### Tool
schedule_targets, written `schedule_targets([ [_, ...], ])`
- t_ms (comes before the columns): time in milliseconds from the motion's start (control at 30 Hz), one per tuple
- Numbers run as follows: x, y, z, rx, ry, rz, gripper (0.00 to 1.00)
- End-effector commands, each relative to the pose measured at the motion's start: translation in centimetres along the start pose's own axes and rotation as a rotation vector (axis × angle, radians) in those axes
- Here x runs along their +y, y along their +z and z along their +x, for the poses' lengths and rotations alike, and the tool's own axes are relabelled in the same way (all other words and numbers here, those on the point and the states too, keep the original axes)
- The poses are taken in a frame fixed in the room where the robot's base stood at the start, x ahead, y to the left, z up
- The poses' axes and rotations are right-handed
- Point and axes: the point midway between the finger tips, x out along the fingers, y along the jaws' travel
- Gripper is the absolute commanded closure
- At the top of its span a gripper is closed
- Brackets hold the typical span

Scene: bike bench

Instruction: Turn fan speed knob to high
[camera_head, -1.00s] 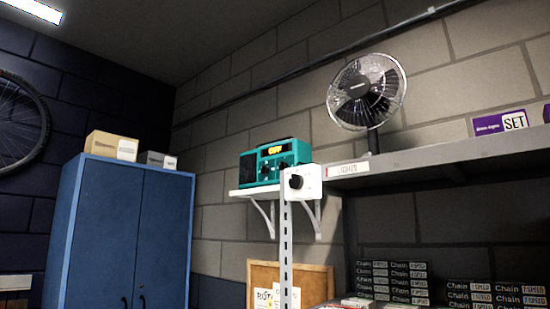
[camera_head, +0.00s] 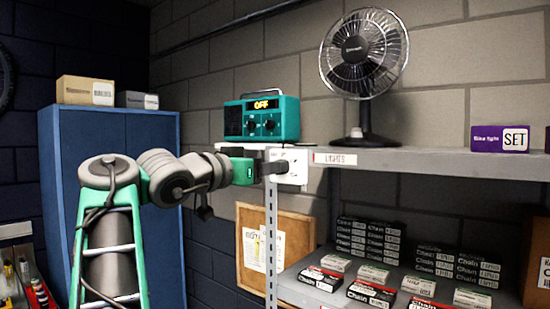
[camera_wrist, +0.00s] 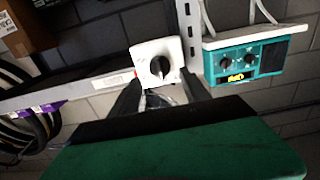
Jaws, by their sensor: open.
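The white plate (camera_head: 292,165) with the speed knob is on the shelf's left front corner. In the wrist view, which looks upside down, the black round knob (camera_wrist: 160,67) with a pale pointer mark sits on the white plate (camera_wrist: 143,49). My gripper (camera_wrist: 161,88) is open, its two dark fingers either side of and just short of the knob; contact cannot be told. In the head view my gripper (camera_head: 272,167) reaches the plate from the left and hides the knob. The black desk fan (camera_head: 364,55) stands upright on the shelf.
A teal radio (camera_head: 262,119) reading OFF sits on a small bracket shelf just behind my gripper. The grey shelf (camera_head: 420,161) runs right, with a purple box (camera_head: 499,139) on it. A slotted upright (camera_head: 271,250) stands below. Chain boxes (camera_head: 371,292) fill the lower shelf.

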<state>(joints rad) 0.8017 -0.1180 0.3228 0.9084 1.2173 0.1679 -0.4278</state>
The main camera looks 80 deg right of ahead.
Motion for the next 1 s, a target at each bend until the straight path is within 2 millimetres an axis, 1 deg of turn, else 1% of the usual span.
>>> schedule_targets([
  [33, 0.2, -0.2, 1.1, -0.001, 0.005, -0.002, 0.45],
  [100, 0.1, -0.2, 2.1, 0.0, 0.003, -0.001, 0.45],
  [200, 0.0, -0.1, 3.1, -0.001, 0.0, -0.001, 0.45],
  [467, -0.1, 0.0, 3.3, -0.001, -0.004, 0.0, 0.45],
  [1000, -0.1, 0.0, 3.2, -0.001, -0.004, 0.001, 0.89],
])
